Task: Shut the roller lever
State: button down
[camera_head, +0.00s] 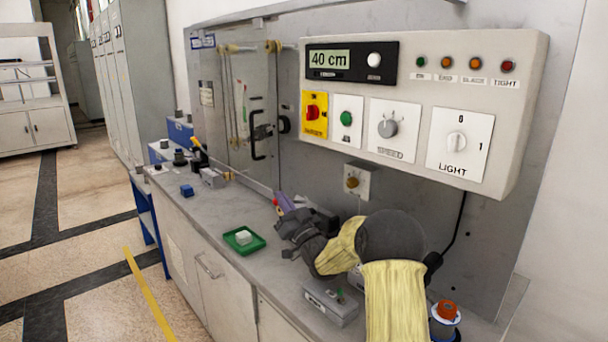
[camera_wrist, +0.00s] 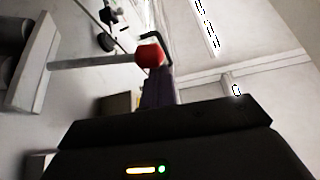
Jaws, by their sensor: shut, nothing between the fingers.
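A red knob (camera_wrist: 150,54) on a grey rod (camera_wrist: 95,61) shows in the wrist view, just beyond my fingers; it looks like the roller lever. The rod runs left to a pale plate (camera_wrist: 30,62). My gripper (camera_head: 281,201) is shut and empty, low over the bench and pointing left in the head view. Its purple fingers (camera_wrist: 158,92) end close to the knob; I cannot tell whether they touch. In the head view only a small reddish spot (camera_head: 276,203) shows at the fingertips, and the rod is not clear there.
A green tray (camera_head: 257,243) with a white block lies on the bench in front of my gripper. A grey box (camera_head: 331,302) and an orange-topped spool (camera_head: 446,311) stand near my arm. The control panel (camera_head: 520,70) overhangs. A wall box with a brass knob (camera_head: 352,182) sits behind.

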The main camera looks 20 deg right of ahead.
notch_tip(320, 180, up, 10)
jog(key=shift+p, duration=0.3)
jog(key=shift+f, duration=0.1)
jog(key=s+d+f+m+g+p, duration=0.1)
jog(key=s+d+f+g+p, duration=0.3)
jog(key=s+p, duration=0.5)
jog(key=d+g+p, duration=0.2)
jog(key=p, duration=0.4)
jog(key=shift+s+d+f+g+h+p, duration=0.25)
jog(key=shift+d+f+g+h+p, duration=0.05)
jog(key=shift+d+f+g+p, duration=0.1)
